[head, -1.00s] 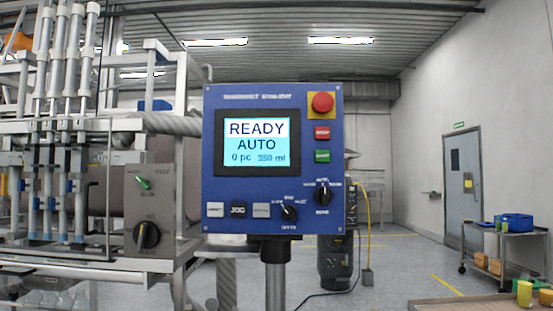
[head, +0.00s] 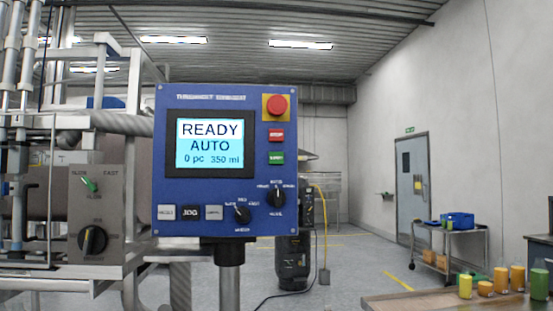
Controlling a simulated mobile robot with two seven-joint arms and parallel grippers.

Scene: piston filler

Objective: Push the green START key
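The green START key (head: 276,158) is a small key at the right side of the blue control panel (head: 168,105). It sits below the red STOP key (head: 276,135) and the red emergency button (head: 277,106) on its yellow plate. The screen (head: 210,146) reads READY, AUTO, 0 pc, 350 ml. Nothing covers the green key. Neither of my grippers shows in the head view.
The panel stands on a grey post (head: 229,278). Left of it is the filling machine with a grey knob box (head: 112,185). At the lower right is a table (head: 400,300) with several yellow, orange and green containers. A cart (head: 455,243) stands behind.

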